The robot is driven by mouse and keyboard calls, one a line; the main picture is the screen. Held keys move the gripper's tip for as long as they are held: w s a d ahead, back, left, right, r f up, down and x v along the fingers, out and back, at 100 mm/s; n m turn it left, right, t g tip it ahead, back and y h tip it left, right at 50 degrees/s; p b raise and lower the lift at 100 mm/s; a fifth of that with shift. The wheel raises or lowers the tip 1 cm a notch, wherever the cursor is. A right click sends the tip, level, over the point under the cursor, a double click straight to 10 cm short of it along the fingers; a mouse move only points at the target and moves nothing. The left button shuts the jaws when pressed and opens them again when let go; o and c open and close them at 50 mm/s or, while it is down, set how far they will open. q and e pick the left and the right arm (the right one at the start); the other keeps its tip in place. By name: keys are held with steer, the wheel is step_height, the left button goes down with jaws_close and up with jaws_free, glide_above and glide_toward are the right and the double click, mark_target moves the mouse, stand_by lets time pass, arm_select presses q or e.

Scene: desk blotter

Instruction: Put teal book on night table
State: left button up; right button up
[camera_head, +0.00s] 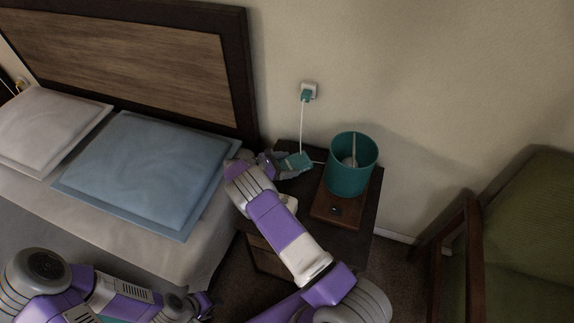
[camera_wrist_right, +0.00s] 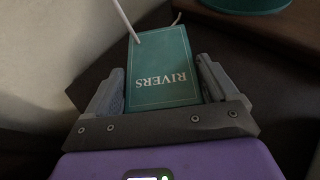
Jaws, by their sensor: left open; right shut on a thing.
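The teal book (camera_head: 299,160), with "RIVERS" on its cover, is between the fingers of my right gripper (camera_head: 289,164). In the right wrist view the book (camera_wrist_right: 162,68) sits between the two grey fingers of the gripper (camera_wrist_right: 163,92), which is shut on it. The book is over the back left part of the dark night table (camera_head: 350,240); I cannot tell whether it touches the top. My left gripper (camera_head: 205,304) is open, low in the picture beside the bed, partly cut off by the frame's bottom edge.
A teal lamp-like cylinder (camera_head: 350,178) stands on a brown base (camera_head: 336,210) on the night table, right of the book. A white cord runs from a wall plug (camera_head: 307,94) down past the book. The bed (camera_head: 190,250) is left; a green armchair (camera_head: 525,230) is right.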

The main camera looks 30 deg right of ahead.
steer(key=shift+f, duration=0.15)
steer(key=o, duration=0.9)
steer(key=shift+r, duration=0.2)
steer(key=p+v, duration=0.1)
steer(key=v, duration=0.6)
steer(key=shift+a+p, duration=0.25)
steer(key=shift+p, duration=0.1)
